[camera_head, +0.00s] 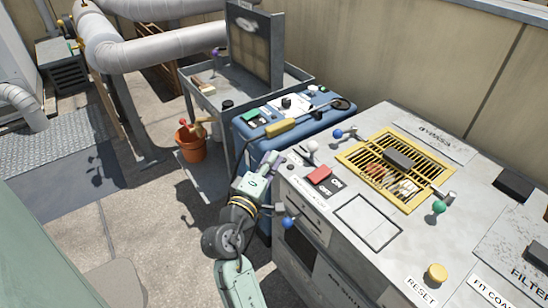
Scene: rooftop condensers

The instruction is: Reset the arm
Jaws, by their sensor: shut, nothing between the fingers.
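My gripper (269,160) is at the end of my raised arm, near the middle of the picture. It is shut and empty. It shows in front of the blue case's near end and the left edge of the grey condenser cabinet (440,235). I cannot tell the exact gap between them. A yellow round button (437,272) marked RESET sits on the cabinet top at the lower right.
The cabinet carries a red ON/OFF switch (319,175), a yellow grille (420,200) and several coloured knobs. A blue case (300,101) with a yellow-handled tool stands behind. A grey cart (190,85) and orange bucket (191,148) are farther left.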

